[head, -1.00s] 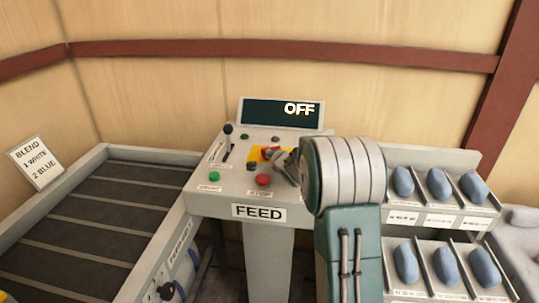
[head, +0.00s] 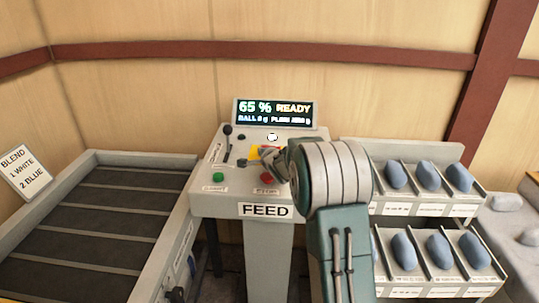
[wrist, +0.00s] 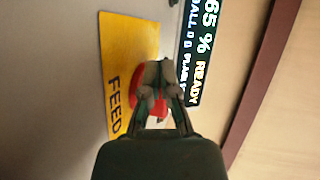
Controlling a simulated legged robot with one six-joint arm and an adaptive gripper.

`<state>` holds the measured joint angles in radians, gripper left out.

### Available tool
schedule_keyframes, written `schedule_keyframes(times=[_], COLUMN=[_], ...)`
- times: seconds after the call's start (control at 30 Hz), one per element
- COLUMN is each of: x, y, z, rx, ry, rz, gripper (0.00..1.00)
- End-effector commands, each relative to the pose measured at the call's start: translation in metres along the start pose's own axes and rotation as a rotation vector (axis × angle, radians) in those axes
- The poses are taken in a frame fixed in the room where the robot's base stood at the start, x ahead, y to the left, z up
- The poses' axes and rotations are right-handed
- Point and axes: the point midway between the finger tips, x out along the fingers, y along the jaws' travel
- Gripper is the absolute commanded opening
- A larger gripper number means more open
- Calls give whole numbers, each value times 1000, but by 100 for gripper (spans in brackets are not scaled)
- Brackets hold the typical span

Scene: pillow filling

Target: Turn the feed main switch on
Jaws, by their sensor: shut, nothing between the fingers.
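The feed main switch is a red knob (wrist: 136,86) on a yellow plate (wrist: 122,50) marked FEED in the wrist view. The plate also shows in the head view (head: 255,152), on top of the grey FEED console (head: 225,203). My gripper (wrist: 157,72) is shut and empty, its fingertips over or against the knob and hiding part of it. I cannot tell whether they touch. In the head view my gripper (head: 268,154) hides most of the knob. The console display (head: 276,113) is lit and reads 65 % and READY.
A green START button (head: 218,177), a red STOP button (head: 267,178), a lever (head: 227,130) and a lit white lamp (head: 272,137) are on the console. A conveyor (head: 90,220) stands left. A rack (head: 405,152) of blue pieces stands right.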

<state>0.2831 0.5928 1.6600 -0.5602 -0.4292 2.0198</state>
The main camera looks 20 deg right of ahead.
Motion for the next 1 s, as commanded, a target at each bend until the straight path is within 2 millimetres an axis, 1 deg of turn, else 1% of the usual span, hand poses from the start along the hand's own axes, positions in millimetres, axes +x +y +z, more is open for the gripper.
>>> schedule_keyframes(times=[0.17,0.47,1.0], x=[3,6,8], y=[1,-2,-3], z=[-6,-2,-2], rx=[7,7,7], ry=[0,9,8], rz=[1,0,-3], gripper=[0,0,0])
